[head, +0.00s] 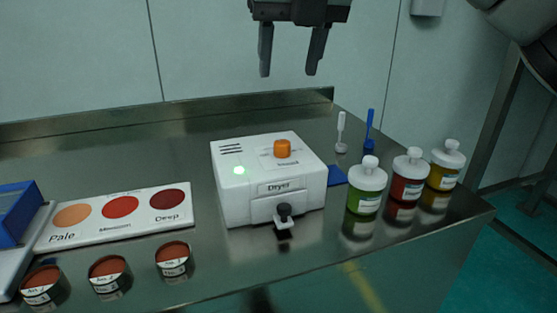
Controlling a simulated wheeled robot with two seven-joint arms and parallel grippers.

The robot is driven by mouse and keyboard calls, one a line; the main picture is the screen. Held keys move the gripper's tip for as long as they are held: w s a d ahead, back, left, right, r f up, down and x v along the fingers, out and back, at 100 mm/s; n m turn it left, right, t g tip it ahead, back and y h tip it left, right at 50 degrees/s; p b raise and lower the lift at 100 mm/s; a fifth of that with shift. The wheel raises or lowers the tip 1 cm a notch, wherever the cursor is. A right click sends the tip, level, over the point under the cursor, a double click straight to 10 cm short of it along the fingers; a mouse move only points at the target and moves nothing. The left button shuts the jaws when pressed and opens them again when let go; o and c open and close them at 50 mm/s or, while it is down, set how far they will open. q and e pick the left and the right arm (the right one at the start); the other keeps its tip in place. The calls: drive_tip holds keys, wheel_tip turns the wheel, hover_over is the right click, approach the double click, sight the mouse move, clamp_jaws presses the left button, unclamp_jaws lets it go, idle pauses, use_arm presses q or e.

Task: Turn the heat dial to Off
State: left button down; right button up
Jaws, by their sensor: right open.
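The heat dial (282,148) is an orange knob on top of the white dryer box (231,204). Its setting marks are too small to read. A green light (239,170) glows on the dryer's top left. A black knob on a tab (284,213) sticks out of the dryer's front. My right gripper (290,72) is at the top of the head view, above and behind the dryer, pointing down. Its two fingers are apart with nothing between them, and it does not touch the dial. My left gripper is not in view.
Green (366,187), red (408,176) and yellow (446,166) bottles stand right of the dryer. White (341,134) and blue (370,132) tools stand behind them. A colour chart (182,221) and small jars (174,260) lie left. The steel table (240,115) is clear behind the dryer.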

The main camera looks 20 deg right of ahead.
approach(282, 142)
drive_tip(key=x, duration=0.8)
drive_tip(key=shift+w+f+b, duration=0.1)
drive_tip(key=shift+f+b, duration=0.2)
drive_tip(key=c, duration=1)
